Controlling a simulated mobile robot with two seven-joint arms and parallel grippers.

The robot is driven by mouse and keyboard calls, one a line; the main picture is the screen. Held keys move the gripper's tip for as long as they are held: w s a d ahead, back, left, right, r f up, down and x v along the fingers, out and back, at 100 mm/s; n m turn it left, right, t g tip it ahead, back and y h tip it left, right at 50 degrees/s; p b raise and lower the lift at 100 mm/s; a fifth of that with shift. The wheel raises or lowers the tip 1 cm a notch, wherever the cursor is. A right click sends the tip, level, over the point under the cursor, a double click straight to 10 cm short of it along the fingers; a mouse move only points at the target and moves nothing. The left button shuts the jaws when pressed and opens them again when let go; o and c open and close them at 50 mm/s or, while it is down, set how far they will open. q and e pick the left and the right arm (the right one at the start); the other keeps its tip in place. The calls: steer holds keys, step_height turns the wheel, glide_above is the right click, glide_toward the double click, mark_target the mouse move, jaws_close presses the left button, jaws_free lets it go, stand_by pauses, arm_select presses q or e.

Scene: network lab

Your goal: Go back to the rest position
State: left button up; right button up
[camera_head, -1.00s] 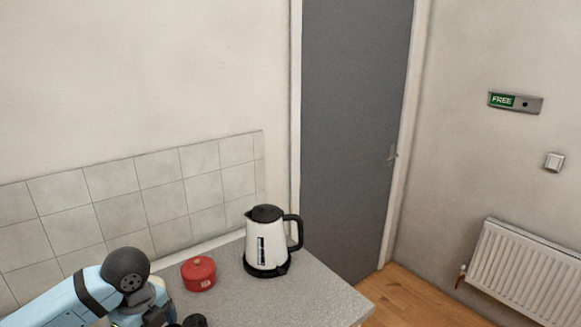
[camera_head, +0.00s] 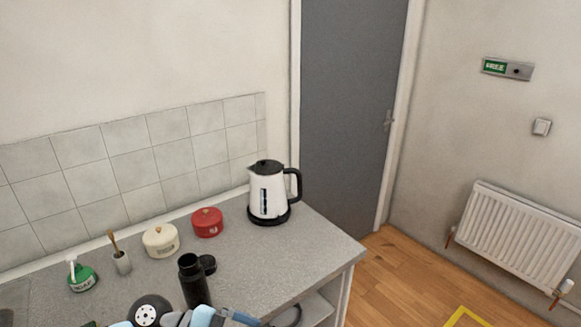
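Part of my own blue and black arm (camera_head: 200,316) shows along the bottom edge, in front of the counter. Its hand cannot be made out, and no fingertips of either gripper show. The black bottle (camera_head: 194,282) stands upright on the counter just behind the arm, its lower part close to the arm in the picture. I see nothing held.
On the grey counter (camera_head: 265,265) stand a white kettle (camera_head: 268,195), a red pot (camera_head: 207,223), a cream pot (camera_head: 160,241), a brush holder (camera_head: 122,262) and a green container (camera_head: 82,278). Wooden floor (camera_head: 400,285) is clear at right, with yellow tape (camera_head: 467,316).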

arm_select(q)
steer(key=s+a+f+n+t+y+b, duration=0.1)
steer(key=a+f+n+t+y, duration=0.35)
steer(key=f+n+t, duration=0.55)
steer(key=s+a+f+n+t+y+b, duration=0.1)
steer(key=a+f+n+t+y, duration=0.55)
steer(key=n, duration=0.65)
steer(key=s+f+n+g, duration=0.1)
steer(key=s+f+g, duration=0.2)
steer(key=s+f, duration=0.5)
steer(key=shift+d+f+n, duration=0.15)
steer(key=shift+f+n, duration=0.15)
arm_select(e)
steer(key=shift+s+a+f, duration=0.15)
steer(key=shift+s+f, duration=0.05)
steer(key=shift+f, duration=0.4)
steer(key=shift+s+a+f, duration=0.1)
steer(key=shift+s+f, duration=0.1)
steer(key=shift+f, duration=0.35)
steer(key=shift+f, duration=0.1)
